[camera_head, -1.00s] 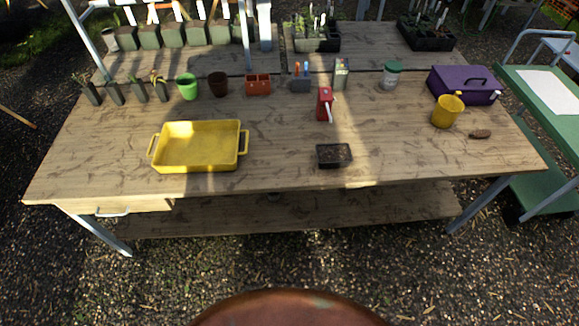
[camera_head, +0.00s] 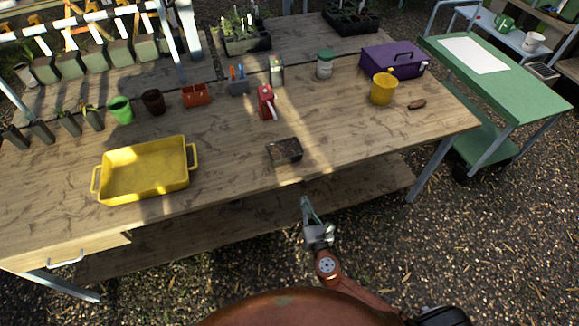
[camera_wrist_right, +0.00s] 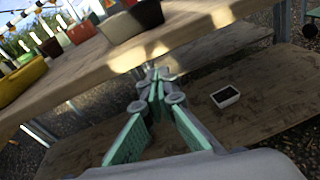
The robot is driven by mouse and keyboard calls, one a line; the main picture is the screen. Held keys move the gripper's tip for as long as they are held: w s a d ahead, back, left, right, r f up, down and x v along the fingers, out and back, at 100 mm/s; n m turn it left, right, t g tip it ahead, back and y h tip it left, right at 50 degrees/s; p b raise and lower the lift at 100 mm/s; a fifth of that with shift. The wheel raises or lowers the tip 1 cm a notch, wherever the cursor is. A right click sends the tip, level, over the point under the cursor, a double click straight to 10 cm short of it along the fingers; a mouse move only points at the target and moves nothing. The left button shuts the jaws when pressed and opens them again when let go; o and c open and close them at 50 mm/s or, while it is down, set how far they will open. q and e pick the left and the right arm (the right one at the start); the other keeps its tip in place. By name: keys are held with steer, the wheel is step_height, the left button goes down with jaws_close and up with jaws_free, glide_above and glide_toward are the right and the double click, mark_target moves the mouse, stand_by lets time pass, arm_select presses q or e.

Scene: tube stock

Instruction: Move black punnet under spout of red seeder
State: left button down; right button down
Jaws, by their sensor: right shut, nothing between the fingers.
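The black punnet (camera_head: 285,151), a small dark rectangular tray, sits on the wooden bench near its front edge. In the right wrist view a dark box that looks like it (camera_wrist_right: 135,22) stands near the bench edge. The red seeder (camera_head: 266,101) stands upright behind the punnet, slightly to its left, with a gap of bare wood between them. A pale part shows on its right side; I cannot make out the spout clearly. My right gripper (camera_head: 306,204) is shut and empty, in front of the bench edge and apart from the punnet. My left gripper is out of view.
A yellow tray (camera_head: 146,171) lies left on the bench (camera_head: 225,150). Several pots and a purple toolbox (camera_head: 392,59) stand farther back, with a yellow mug (camera_head: 383,88) at right. The bench edge and lower shelf are close to my right gripper. Wood around the punnet is clear.

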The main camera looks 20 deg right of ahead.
steer(key=n+t, duration=0.1)
steer(key=n, duration=0.1)
glide_toward(288, 160)
steer(key=shift+y, duration=0.4)
steer(key=w+b, duration=0.1)
steer(key=w, duration=0.5)
steer(key=shift+d, duration=0.2)
steer(key=shift+w+b, duration=0.3)
steer(key=shift+w, duration=0.1)
